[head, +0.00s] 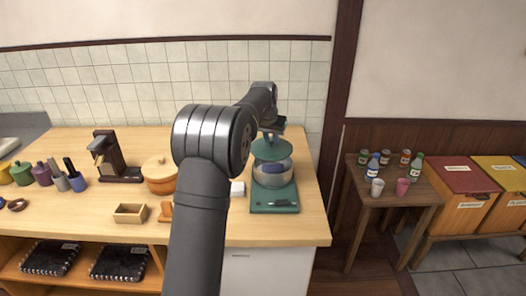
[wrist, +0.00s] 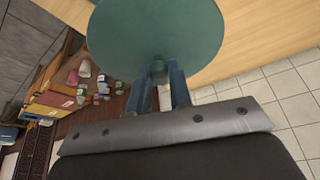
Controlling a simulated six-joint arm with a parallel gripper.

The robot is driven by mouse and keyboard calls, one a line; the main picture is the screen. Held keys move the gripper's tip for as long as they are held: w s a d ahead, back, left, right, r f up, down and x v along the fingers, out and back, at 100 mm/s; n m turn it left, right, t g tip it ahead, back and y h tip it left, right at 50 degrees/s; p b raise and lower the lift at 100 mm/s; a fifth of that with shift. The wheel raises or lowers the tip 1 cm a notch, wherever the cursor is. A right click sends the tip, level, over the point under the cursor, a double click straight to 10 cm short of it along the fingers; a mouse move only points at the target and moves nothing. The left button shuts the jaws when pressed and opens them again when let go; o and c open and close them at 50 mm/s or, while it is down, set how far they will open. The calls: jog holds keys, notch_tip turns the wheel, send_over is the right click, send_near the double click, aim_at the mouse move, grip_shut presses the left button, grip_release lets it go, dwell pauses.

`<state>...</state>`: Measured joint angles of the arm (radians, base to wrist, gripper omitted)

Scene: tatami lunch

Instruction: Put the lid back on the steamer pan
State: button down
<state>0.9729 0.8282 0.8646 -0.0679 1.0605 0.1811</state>
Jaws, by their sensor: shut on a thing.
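The round green lid (head: 271,150) is at the silvery steamer pan (head: 287,172) in the head view, covering its top. I cannot tell whether it rests on the rim or hangs just above. The pan stands on a green base (head: 274,205) near the counter's right end. My gripper (head: 270,132) is above the lid, partly hidden by my arm. In the wrist view my gripper (wrist: 160,92) is shut on the knob of the lid (wrist: 150,35). The lid hides the pan there.
Left of my arm, an orange lidded pot (head: 160,176), a dark brown device (head: 117,160) and a small wooden box (head: 130,213) stand on the counter (head: 90,205). A side table (head: 390,187) with bottles and cups stands beyond the counter's right edge.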

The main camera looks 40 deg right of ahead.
aim_at(273, 146)
jog(key=shift+w+d+r+n, duration=0.1)
jog(key=shift+w+d+n, duration=0.1)
jog(key=shift+d+n, duration=0.5)
jog(key=shift+d+f, duration=0.2)
jog(key=shift+f, duration=2.9)
jog(key=shift+f, duration=0.15)
jog(key=c, duration=0.7)
grip_release()
jog(key=shift+c, duration=0.2)
jog(key=shift+r, duration=3.5)
jog(key=shift+c, duration=0.5)
